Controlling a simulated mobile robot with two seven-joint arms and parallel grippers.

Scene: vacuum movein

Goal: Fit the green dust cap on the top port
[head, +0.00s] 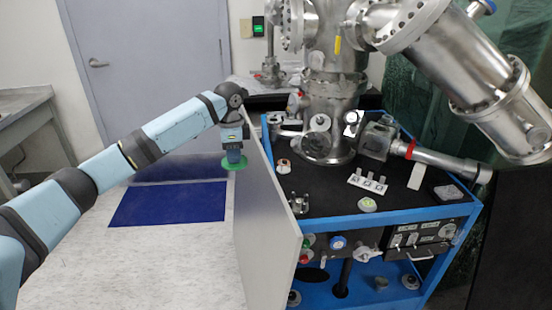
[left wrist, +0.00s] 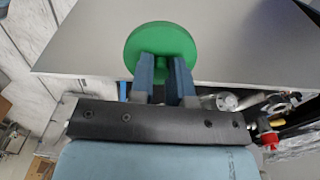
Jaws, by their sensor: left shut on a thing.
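The green dust cap (head: 235,163) is a round disc, held left of the tall grey panel and well away from the steel chamber. My left gripper (head: 234,155) points down and is shut on the cap. In the left wrist view, the cap (left wrist: 148,42) shows as a wide green disc with its small stem between the fingers of the gripper (left wrist: 162,68). The steel vacuum chamber (head: 330,95) stands on the blue-framed cart at the right, with several flanges. I cannot tell which one is the top port; the chamber's top is cut off. My right gripper is not in view.
The upright grey panel (head: 268,220) stands between the cap and the blue cart (head: 400,217). The cart's black top holds small fittings and a white block (head: 367,181). A grey bench (head: 30,112) stands at far left.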

